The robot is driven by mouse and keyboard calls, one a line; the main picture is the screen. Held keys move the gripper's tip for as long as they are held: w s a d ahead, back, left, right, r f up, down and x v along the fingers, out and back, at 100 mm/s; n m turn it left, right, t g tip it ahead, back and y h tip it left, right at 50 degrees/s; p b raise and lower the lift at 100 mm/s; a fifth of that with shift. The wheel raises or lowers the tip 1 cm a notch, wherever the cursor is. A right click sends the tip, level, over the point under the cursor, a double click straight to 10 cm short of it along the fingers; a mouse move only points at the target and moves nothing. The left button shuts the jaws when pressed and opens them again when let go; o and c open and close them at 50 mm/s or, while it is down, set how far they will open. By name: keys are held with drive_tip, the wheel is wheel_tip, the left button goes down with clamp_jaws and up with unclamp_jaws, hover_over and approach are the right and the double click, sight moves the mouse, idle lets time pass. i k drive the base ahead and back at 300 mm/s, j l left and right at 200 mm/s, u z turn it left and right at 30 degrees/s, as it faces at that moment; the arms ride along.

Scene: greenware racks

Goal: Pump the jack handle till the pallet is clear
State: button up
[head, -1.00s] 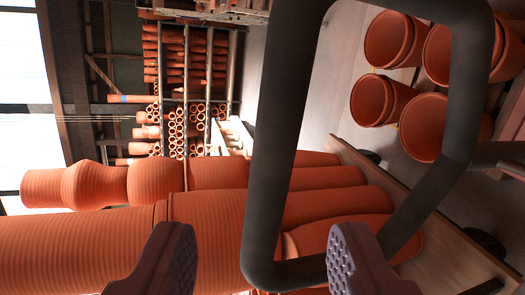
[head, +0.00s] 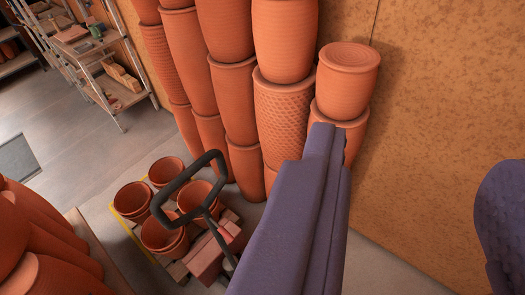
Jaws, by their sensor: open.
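The jack handle (head: 184,178) is a dark closed loop on a shaft, left of centre and below mid-height. It rises from the red jack body (head: 207,258) and stands apart from my gripper. The pallet (head: 178,271) is low and wooden, with several terracotta pots (head: 131,198) on it. The jack and pots hide much of it, and I cannot tell its height off the floor. My gripper (head: 420,178) is open and empty. Its purple fingers are wide apart, to the right of the handle, in front of a tan wall.
Tall stacks of terracotta pots (head: 224,85) stand behind the pallet against the tan wall (head: 445,80). Large terracotta pieces (head: 40,235) lie at the lower left. A metal shelf rack (head: 105,80) stands at the upper left. Grey floor (head: 100,150) is clear between rack and pallet.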

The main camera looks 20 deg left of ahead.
sight(155, 208)
drive_tip(key=u, duration=0.9)
